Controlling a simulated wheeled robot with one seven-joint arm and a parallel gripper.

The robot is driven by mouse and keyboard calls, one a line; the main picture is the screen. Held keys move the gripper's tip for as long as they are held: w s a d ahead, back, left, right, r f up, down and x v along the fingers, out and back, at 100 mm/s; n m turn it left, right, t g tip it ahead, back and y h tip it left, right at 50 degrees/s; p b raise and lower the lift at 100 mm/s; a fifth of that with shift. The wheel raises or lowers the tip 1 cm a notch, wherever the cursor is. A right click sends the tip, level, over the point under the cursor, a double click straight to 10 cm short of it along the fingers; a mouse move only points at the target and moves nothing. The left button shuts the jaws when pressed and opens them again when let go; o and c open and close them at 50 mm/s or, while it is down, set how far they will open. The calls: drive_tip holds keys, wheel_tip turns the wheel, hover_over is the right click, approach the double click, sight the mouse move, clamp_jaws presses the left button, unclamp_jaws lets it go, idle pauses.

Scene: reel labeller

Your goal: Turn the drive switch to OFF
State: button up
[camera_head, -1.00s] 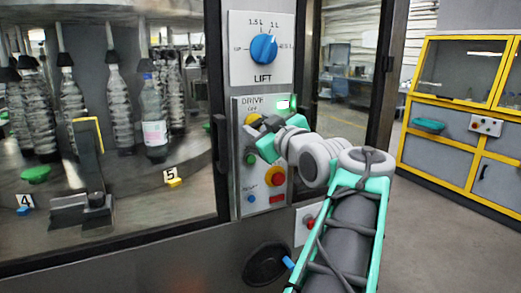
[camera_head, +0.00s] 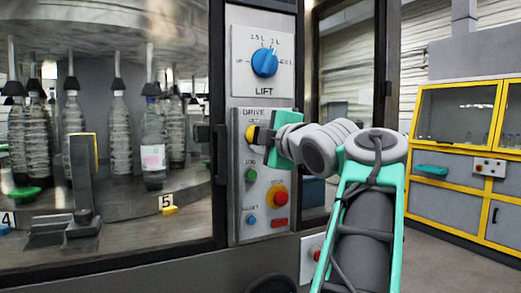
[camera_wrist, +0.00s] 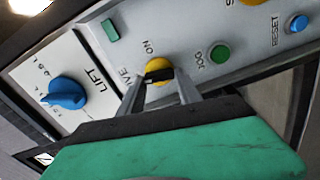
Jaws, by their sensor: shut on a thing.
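The drive switch (camera_head: 251,133) is a yellow knob with a black handle, on the grey panel (camera_head: 240,228) under the word DRIVE. In the wrist view the yellow knob (camera_wrist: 158,65) shows beside the word ON, with its black handle between my fingertips. My gripper (camera_head: 258,134) reaches it from the right, and its fingers (camera_wrist: 160,80) are shut on the handle. The OFF mark is not readable, and part of the DRIVE lettering is hidden by a finger. I cannot tell exactly which position the handle points to.
The blue LIFT knob (camera_head: 265,62) sits above. Below are the green JOG button (camera_head: 251,175), the red stop button (camera_head: 277,197) on yellow, and the blue RESET button (camera_head: 251,220). A door handle (camera_head: 221,152) stands close left. A yellow-framed cabinet (camera_head: 460,150) is at right.

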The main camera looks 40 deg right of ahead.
drive_tip(key=shift+f+n+b, duration=0.15)
drive_tip(key=shift+n+b, duration=0.55)
drive_tip(key=shift+n, duration=0.4)
drive_tip(key=o, duration=1.4)
drive_tip(key=shift+c, duration=0.2)
drive_tip(key=v, duration=0.7)
drive_tip(key=shift+s, duration=0.4)
